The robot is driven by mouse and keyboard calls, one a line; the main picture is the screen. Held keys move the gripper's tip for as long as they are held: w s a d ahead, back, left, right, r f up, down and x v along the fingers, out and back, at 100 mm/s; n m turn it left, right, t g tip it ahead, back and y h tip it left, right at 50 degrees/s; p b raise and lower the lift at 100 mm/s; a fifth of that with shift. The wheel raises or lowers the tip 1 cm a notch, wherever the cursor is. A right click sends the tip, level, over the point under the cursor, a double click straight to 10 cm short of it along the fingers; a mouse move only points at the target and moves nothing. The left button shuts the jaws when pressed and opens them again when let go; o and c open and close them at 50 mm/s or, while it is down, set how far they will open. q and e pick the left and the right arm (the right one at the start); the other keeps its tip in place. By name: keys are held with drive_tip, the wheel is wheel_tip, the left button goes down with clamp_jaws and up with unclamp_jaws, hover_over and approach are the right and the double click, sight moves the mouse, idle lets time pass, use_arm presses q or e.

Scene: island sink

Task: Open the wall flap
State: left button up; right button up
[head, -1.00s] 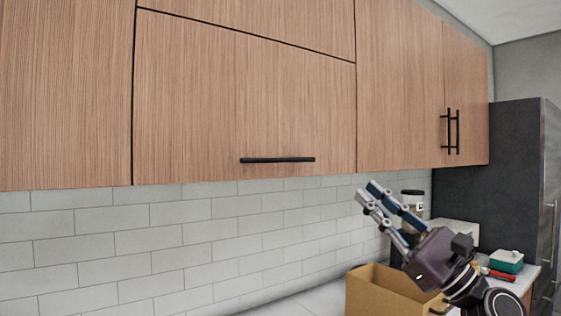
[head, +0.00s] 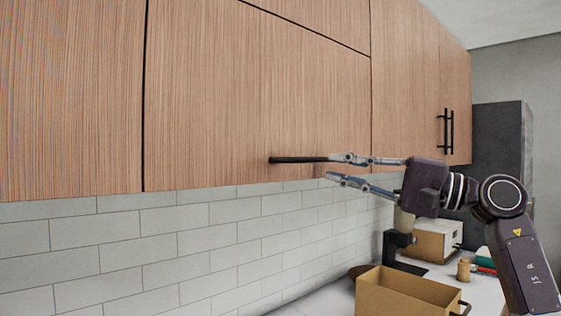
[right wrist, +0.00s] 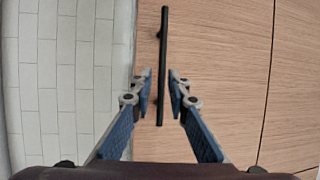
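The wall flap (head: 225,100) is a wood-grain cabinet front above the tiled wall, and it is closed. Its black bar handle (head: 290,159) lies level near its lower edge. My right gripper (head: 329,167) is at the right end of the handle, with one finger overlapping that end in the head view and the other below it. The right wrist view shows the handle (right wrist: 164,40) running between the two fingertips (right wrist: 160,73), with a gap on each side, so the gripper is open. My left gripper is not in view.
A brown open box (head: 408,295) stands on the counter below my right arm. A cabinet (head: 420,80) with two upright black handles is to the right. A dark fridge (head: 500,140) stands beyond. The tiled wall (head: 200,240) under the flap is clear.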

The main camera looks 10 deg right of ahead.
sight(312, 161)
drive_tip(key=shift+w+a+r, duration=0.2)
drive_tip(key=shift+a, duration=0.1)
drive_tip(key=p+x, duration=0.2)
drive_tip(key=shift+w+a+r, duration=0.1)
drive_tip(key=shift+a+r, duration=0.2)
drive_tip(key=x, duration=0.2)
drive_tip(key=shift+w+a+p, duration=0.2)
drive_tip(key=shift+p, duration=0.15)
drive_tip(key=shift+w+a, duration=0.2)
drive_tip(key=shift+a, duration=0.1)
drive_tip(key=shift+w+a, duration=0.1)
drive_tip(key=shift+a, duration=0.05)
clamp_jaws()
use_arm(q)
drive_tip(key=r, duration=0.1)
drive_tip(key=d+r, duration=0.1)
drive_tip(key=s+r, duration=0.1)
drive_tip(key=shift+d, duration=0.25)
use_arm(e)
drive_tip(key=shift+f, duration=0.1)
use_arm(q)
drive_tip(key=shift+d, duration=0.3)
